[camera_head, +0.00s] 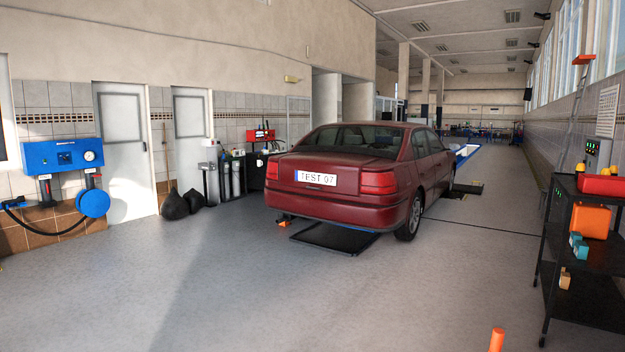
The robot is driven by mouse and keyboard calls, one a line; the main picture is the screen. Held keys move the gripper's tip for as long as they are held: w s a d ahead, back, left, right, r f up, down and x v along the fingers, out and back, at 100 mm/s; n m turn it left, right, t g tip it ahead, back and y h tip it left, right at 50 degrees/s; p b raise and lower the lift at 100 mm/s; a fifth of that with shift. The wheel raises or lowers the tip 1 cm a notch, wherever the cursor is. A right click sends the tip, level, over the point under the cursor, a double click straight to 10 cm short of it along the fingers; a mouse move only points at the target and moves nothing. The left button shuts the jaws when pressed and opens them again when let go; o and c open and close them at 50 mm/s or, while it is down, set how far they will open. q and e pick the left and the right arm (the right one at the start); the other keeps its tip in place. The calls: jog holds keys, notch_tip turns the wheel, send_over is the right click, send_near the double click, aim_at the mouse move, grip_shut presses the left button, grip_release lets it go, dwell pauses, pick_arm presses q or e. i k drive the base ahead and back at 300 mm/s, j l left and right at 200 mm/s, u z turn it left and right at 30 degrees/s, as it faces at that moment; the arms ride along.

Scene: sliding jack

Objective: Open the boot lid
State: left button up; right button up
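A dark red sedan (352,182) stands in the middle of the garage, its rear facing me and turned slightly left. Its boot lid (322,166) is shut. A white number plate (316,178) reading "TEST 07" sits on the lid between the red tail lights. The car is some distance away across open floor. Neither of my grippers shows in the head view.
Grey floor is clear between me and the car. A dark plate (335,237) lies at its rear bumper. A black shelf cart (590,262) stands at right, near an orange post (497,340). A blue wall unit (62,156) hangs at left; black bags (175,205) lie by the doors.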

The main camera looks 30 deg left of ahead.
aim_at(332, 172)
jog(key=i+j+u, duration=0.6)
jog(key=i, duration=0.2)
jog(key=i+j+u, duration=0.3)
jog(key=i, duration=0.9)
jog(key=i+u, duration=0.25)
jog(key=i, duration=3.4)
